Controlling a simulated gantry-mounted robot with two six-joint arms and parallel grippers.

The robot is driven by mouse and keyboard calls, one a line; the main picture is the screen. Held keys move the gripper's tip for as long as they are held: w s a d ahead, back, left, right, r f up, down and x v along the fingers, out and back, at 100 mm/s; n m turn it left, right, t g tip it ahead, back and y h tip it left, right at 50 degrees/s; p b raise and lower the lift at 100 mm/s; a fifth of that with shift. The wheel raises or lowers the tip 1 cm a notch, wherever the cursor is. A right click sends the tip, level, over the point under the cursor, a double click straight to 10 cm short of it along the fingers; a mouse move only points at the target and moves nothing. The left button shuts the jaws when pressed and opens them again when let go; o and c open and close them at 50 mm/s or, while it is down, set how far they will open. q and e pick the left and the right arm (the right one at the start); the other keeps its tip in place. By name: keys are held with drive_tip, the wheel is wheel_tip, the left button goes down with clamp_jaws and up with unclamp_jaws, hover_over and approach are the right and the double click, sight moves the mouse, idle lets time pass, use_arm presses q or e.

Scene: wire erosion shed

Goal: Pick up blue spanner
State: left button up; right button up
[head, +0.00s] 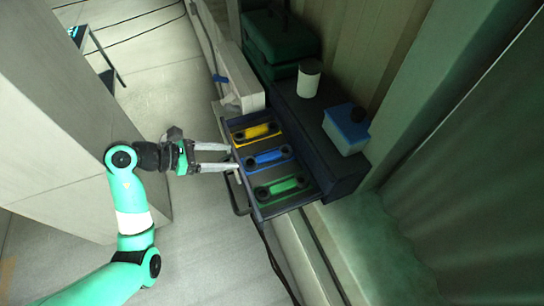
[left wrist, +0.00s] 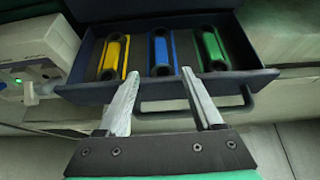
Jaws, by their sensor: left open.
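The blue spanner (head: 268,157) lies in the middle of an open dark drawer (head: 262,209), between a yellow spanner (head: 256,132) and a green spanner (head: 282,186). In the left wrist view the blue spanner (left wrist: 161,52) lies beyond my fingers, between the yellow one (left wrist: 113,56) and the green one (left wrist: 212,48). My left gripper (head: 236,157) is open and empty. Its fingertips are at the drawer's front edge, apart from the blue spanner. The left wrist view shows the gripper's two spread fingers (left wrist: 160,76) pointing at the drawer. My right gripper is in neither view.
A drawer handle (head: 238,196) sticks out from the drawer front. On the dark cabinet (head: 300,115) behind stand a white cylinder (head: 309,79) and a blue and white box (head: 346,130). A green case (head: 280,38) is further back. The floor (head: 195,225) before the drawer is clear.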

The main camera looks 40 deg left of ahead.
use_arm(q)
drive_tip(key=p, duration=0.1)
approach(267, 156)
drive_tip(key=x, duration=0.2)
drive_tip(key=shift+w+d+f, duration=0.1)
drive_tip(key=shift+w+d, duration=0.05)
drive_tip(key=shift+w, duration=0.1)
drive_tip(key=p+x, duration=0.1)
drive_tip(key=x, duration=0.4)
drive_tip(key=shift+f, duration=0.15)
clamp_jaws()
